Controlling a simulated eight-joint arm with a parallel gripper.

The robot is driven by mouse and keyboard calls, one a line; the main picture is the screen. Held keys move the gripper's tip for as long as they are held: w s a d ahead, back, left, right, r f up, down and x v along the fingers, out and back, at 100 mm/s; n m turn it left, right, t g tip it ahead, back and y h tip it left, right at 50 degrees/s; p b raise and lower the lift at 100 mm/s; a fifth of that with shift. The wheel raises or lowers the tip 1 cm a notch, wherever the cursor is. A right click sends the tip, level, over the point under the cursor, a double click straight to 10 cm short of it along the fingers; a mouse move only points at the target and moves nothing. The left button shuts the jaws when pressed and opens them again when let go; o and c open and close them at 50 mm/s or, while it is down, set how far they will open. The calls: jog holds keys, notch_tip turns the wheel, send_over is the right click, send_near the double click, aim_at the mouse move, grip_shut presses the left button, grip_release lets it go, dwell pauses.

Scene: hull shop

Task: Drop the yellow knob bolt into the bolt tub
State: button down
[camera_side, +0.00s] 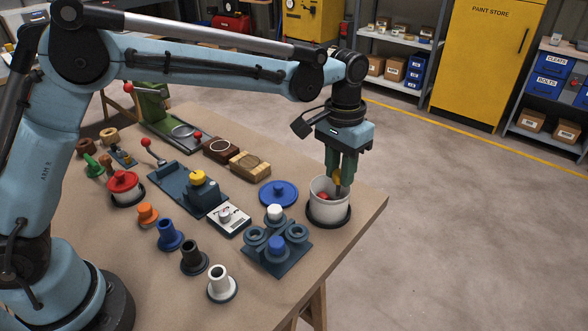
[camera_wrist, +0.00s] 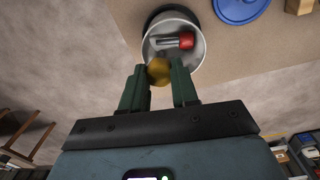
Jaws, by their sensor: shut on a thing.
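My gripper (camera_side: 341,178) points down over the bolt tub (camera_side: 322,213), a pale round tub on a dark base near the table's right edge. It is shut on the yellow knob bolt (camera_side: 337,175). In the wrist view the yellow knob (camera_wrist: 159,71) shows between the fingertips, and the bolt's shank is mostly hidden. The bolt is over the tub's near part, at or just above its rim (camera_wrist: 201,54); the exact height is hard to tell. A red-knobbed bolt (camera_wrist: 180,41) lies inside the tub.
A blue lid (camera_side: 278,193) lies left of the tub. A dark blue rack with round holders (camera_side: 274,250) stands in front of it. A blue fixture with a yellow knob (camera_side: 198,178) and several coloured pieces fill the table's left. The table edge is close on the right.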

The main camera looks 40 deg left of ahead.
aim_at(338, 171)
jog(key=shift+f, duration=1)
jog(key=c, duration=0.8)
grip_release()
jog(key=shift+r, duration=0.1)
jog(key=r, duration=1.2)
jog(key=shift+a, duration=0.2)
